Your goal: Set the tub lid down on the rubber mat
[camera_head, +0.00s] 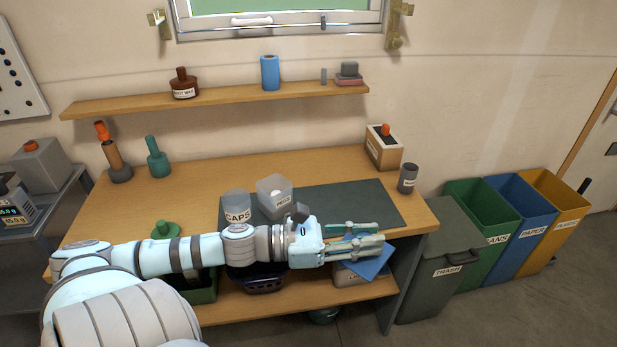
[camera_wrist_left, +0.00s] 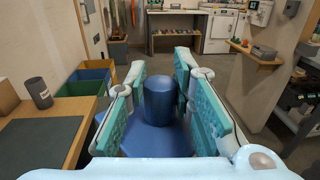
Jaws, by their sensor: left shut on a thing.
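The blue tub lid (camera_head: 374,266), a flat plate with a round knob (camera_wrist_left: 159,96), is held in my left gripper (camera_head: 378,243). The gripper is shut on the knob, as the left wrist view shows. In the head view the lid hangs tilted just in front of the bench's right front edge, apart from the mat. The dark rubber mat (camera_head: 362,202) lies on the right part of the bench top; my arm hides some of its front edge. The mat also shows at the left of the left wrist view (camera_wrist_left: 40,146). My right gripper is not in view.
A clear CAPS cup (camera_head: 236,207) and a whitish labelled container (camera_head: 274,199) stand at the mat's left part. A grey cup (camera_head: 407,179) and a wooden box (camera_head: 384,150) stand behind its right end. The mat's right part is clear. A trash bin (camera_head: 437,265) stands right of the bench.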

